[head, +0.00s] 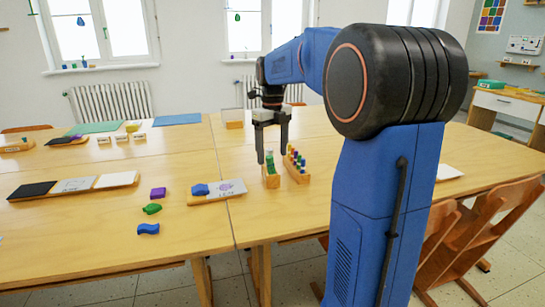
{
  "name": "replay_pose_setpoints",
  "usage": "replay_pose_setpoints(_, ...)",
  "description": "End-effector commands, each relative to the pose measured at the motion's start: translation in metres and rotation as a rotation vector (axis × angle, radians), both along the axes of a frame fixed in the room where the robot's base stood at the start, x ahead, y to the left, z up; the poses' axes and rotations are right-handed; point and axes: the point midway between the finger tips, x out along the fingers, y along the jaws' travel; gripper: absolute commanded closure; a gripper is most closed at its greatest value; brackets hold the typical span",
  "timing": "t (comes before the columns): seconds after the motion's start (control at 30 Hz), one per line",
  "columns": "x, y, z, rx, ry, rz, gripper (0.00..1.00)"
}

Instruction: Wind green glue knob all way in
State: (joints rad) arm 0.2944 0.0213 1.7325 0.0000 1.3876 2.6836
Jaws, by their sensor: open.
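A small green item (270,166), which looks like the green glue, stands in a small wooden block (271,181) near the middle of the table. Its knob is too small to make out. My gripper (272,158) points down over it, open, with one finger to the left of the green item and one to the right in the picture. I cannot tell whether the fingers touch it.
A wooden rack (298,172) with several coloured pegs or sticks stands close on the right. A board (216,194) with a blue piece (200,190) lies to the left. Purple (158,193), green (152,208) and blue (148,229) pieces lie farther left. The front table is mostly clear.

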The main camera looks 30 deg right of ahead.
Motion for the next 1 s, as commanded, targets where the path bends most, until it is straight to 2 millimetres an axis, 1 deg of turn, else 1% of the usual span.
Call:
replay_pose_setpoints(0.6,0.0044,0.0078,-0.0001,0.0,0.0,0.002,0.3)
replay_pose_setpoints(0.83,0.0045,0.008,-0.0001,0.0,0.0,0.001,0.3)
replay_pose_setpoints(0.87,0.0045,0.008,-0.0001,0.0,0.0,0.001,0.32)
replay_pose_setpoints(0.9,0.0045,0.008,-0.0001,0.0,0.0,0.002,0.42)
replay_pose_setpoints(0.97,0.0045,0.008,0.0,0.0,0.0,0.002,0.56)
replay_pose_setpoints(1.0,0.0045,0.008,0.0,0.0,0.0,0.001,0.66)
